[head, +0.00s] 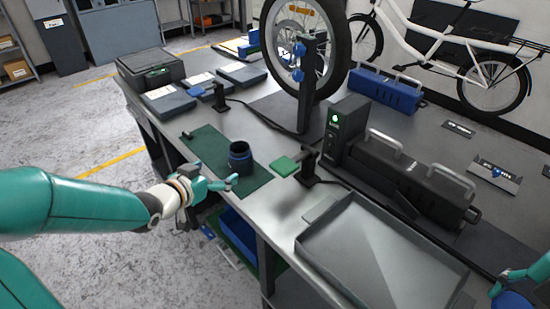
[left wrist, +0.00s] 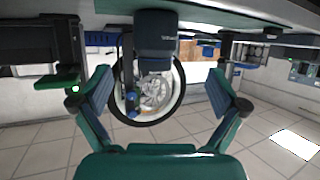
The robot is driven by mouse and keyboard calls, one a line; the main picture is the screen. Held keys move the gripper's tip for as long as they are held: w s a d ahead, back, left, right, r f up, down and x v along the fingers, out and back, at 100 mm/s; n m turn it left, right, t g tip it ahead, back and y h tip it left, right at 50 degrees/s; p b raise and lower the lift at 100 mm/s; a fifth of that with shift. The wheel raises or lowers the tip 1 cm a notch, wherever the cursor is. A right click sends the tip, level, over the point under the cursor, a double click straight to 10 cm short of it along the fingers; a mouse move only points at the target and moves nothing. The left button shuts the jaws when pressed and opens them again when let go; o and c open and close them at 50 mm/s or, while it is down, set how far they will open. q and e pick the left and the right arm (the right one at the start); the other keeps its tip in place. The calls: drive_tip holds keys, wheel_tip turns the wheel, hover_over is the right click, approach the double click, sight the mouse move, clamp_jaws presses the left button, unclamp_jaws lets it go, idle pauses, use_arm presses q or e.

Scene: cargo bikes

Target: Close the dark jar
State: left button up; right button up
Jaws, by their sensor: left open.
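The dark jar (head: 240,160) stands upright on a green mat (head: 207,146) near the table's left edge. It has a blue band low down, and its top looks open. My left gripper (head: 217,175) is open and empty, just in front of and left of the jar, with its fingers towards it. In the left wrist view, which is upside down, the jar (left wrist: 155,35) shows beyond and between the spread fingertips (left wrist: 160,85). I cannot make out a lid for certain. My right gripper (head: 515,282) is partly cut off at the lower right edge.
A small dark piece (head: 187,134) lies on the mat's far left corner. A stand with a green plate (head: 284,166) is right of the jar. A large grey tray (head: 375,250) lies in front. A wheel stand (head: 308,85) is behind.

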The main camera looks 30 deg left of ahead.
sight(232, 164)
use_arm(q)
drive_tip(key=x, duration=0.6)
use_arm(e)
drive_tip(key=shift+s, duration=0.1)
use_arm(q)
drive_tip(key=shift+d+p+x, duration=0.15)
drive_tip(key=shift+p+x, duration=0.15)
drive_tip(key=shift+x, duration=1)
drive_tip(key=shift+d+p+x, duration=0.15)
drive_tip(key=shift+p+x, duration=0.15)
drive_tip(key=shift+x, duration=1.05)
use_arm(e)
drive_tip(key=shift+r, duration=0.55)
use_arm(q)
drive_tip(key=shift+r, duration=0.1)
drive_tip(key=c, duration=1.5)
use_arm(e)
drive_tip(key=shift+r+p, duration=0.35)
use_arm(q)
wheel_tip(232, 164, up, 10)
